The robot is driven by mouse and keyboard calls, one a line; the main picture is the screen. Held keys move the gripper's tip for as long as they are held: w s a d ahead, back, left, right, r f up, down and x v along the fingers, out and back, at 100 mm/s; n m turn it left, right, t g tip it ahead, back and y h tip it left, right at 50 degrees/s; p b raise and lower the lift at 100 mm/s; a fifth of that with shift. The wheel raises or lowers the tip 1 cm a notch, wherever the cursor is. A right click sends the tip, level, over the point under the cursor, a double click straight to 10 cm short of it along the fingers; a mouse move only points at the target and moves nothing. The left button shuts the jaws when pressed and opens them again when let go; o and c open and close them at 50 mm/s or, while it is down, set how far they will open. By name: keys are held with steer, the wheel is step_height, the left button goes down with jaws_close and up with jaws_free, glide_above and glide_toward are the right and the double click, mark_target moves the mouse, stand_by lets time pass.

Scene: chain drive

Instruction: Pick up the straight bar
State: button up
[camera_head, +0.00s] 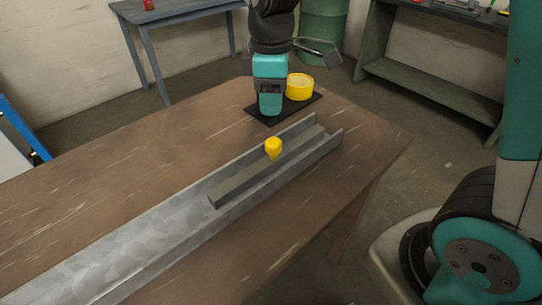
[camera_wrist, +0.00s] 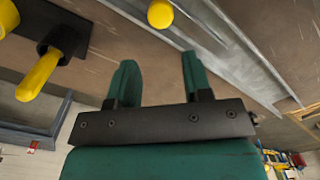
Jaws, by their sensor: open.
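The straight bar (camera_head: 240,183) is a long grey bar lying lengthwise in a grey metal channel (camera_head: 120,262) on the wooden table. A yellow knob (camera_head: 273,146) stands up from about the middle of the bar. My gripper (camera_head: 270,108) is beyond the knob, in front of the black plate in the head view, pointing down. In the wrist view its two green fingers (camera_wrist: 156,66) are apart with nothing between them. A yellow rounded piece (camera_wrist: 160,13), probably the knob, shows past the fingertips. The channel (camera_wrist: 245,55) runs down the right side there.
A black plate (camera_head: 313,102) with a yellow cylindrical piece (camera_head: 299,88) is beside my gripper; in the wrist view a yellow peg (camera_wrist: 39,76) sits in a black holder. The wooden table (camera_head: 110,165) is clear left of the channel. Workbenches stand at the back.

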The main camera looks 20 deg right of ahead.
mark_target(274, 141)
step_height(274, 141, down, 8)
steer(key=shift+r, duration=0.1)
steer(key=shift+s+d+f+p, duration=0.15)
steer(key=shift+f+p, duration=0.1)
steer(key=shift+f, duration=1.15)
steer(key=shift+s+f+p, duration=0.1)
steer(key=shift+f+p, duration=0.15)
steer(key=shift+f, duration=1.15)
steer(key=shift+c, duration=0.2)
jaws_close()
